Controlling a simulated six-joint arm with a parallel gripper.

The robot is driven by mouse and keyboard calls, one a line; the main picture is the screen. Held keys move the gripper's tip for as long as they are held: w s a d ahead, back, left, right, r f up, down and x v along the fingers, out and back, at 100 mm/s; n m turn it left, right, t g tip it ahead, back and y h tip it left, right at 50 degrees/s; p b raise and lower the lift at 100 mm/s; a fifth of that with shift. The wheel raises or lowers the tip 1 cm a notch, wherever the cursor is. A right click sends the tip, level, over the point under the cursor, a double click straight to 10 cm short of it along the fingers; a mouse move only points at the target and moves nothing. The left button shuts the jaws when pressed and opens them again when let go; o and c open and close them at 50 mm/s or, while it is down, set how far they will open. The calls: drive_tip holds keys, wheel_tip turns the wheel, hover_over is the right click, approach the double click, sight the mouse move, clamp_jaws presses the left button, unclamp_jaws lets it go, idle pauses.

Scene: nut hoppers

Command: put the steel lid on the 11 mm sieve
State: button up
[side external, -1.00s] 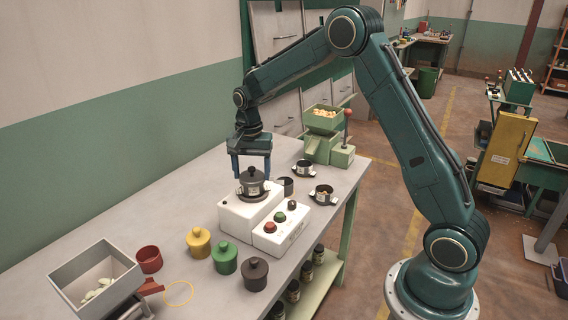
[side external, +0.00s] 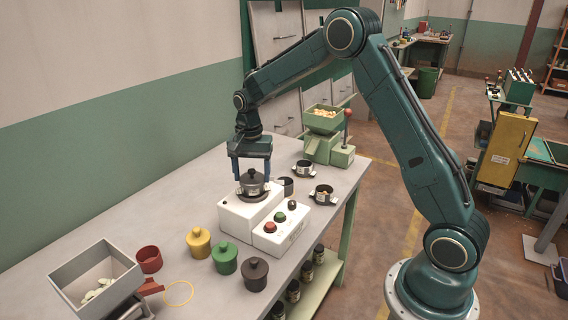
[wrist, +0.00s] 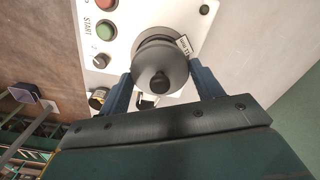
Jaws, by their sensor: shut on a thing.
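The steel lid, a dark grey disc with a round knob (wrist: 158,80), is between the two fingers of my gripper (side external: 251,180) in the wrist view. In the side view the lid (side external: 252,176) is level, at the top of the 11 mm sieve (side external: 254,188). The sieve is a dark round pan with a small white label, seated on the white shaker box (side external: 238,210). My gripper is shut on the lid, fingers pointing down on either side. The lid hides the sieve's inside, and I cannot tell whether it is fully seated.
A control box (side external: 281,231) with red and green buttons adjoins the shaker. Dark handled pans (side external: 323,194) and a cup (side external: 286,186) stand close behind. Yellow (side external: 199,243), green (side external: 224,258) and brown (side external: 254,275) lidded pots stand in front. A green hopper (side external: 322,120) is at the back.

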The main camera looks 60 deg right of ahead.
idle(0.4)
drive_tip(key=o, duration=1.3)
drive_tip(key=shift+c, duration=0.2)
drive_tip(key=shift+r, duration=3.45)
